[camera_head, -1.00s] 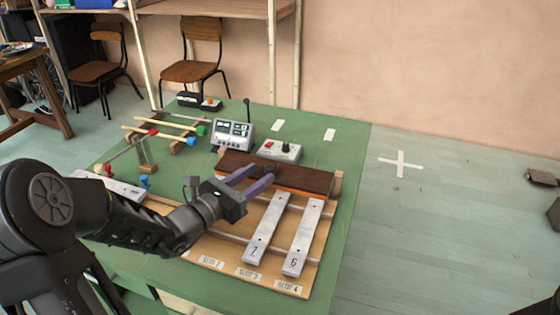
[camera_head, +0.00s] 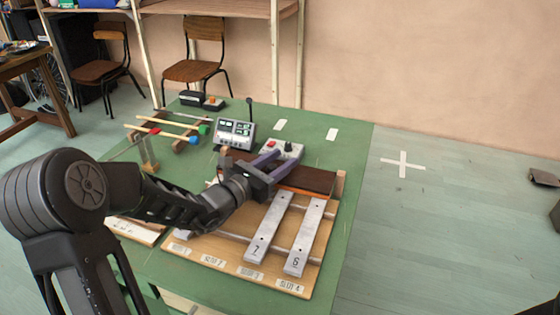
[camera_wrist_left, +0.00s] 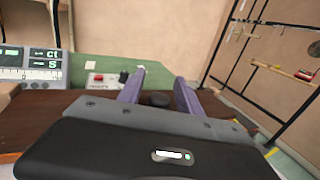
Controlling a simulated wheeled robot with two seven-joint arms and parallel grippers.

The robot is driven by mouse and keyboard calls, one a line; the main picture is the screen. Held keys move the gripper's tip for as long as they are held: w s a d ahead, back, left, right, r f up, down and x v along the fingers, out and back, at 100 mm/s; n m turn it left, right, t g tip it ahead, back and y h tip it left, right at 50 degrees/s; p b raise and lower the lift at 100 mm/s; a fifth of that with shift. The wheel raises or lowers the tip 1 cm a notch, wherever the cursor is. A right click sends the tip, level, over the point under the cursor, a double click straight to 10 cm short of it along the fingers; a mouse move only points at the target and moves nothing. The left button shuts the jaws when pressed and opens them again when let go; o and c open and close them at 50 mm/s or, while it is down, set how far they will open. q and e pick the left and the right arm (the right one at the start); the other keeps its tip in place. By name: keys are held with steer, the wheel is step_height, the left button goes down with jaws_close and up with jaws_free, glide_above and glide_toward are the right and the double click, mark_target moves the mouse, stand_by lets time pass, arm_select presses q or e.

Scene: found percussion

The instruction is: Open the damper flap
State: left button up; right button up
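The damper flap (camera_head: 318,181) is a dark brown board along the back of the wooden bar frame. It appears to lie down, and my left gripper hides its left part. My left gripper (camera_head: 285,161) is over the flap, its two purple fingers apart. In the left wrist view the flap (camera_wrist_left: 50,108) lies below the fingers, and a dark round knob (camera_wrist_left: 156,99) shows between the open fingers (camera_wrist_left: 158,84). I cannot tell whether the fingers touch the knob. My right gripper is not in view.
Metal bars marked 7 (camera_head: 268,228) and 6 (camera_head: 305,237) lie on the frame before the flap. A display box (camera_head: 236,133) and a control box with a red button (camera_head: 281,151) stand behind it. Mallets (camera_head: 165,133) lie at the back left.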

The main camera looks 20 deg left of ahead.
arm_select(q)
jaws_close()
stand_by(1.2)
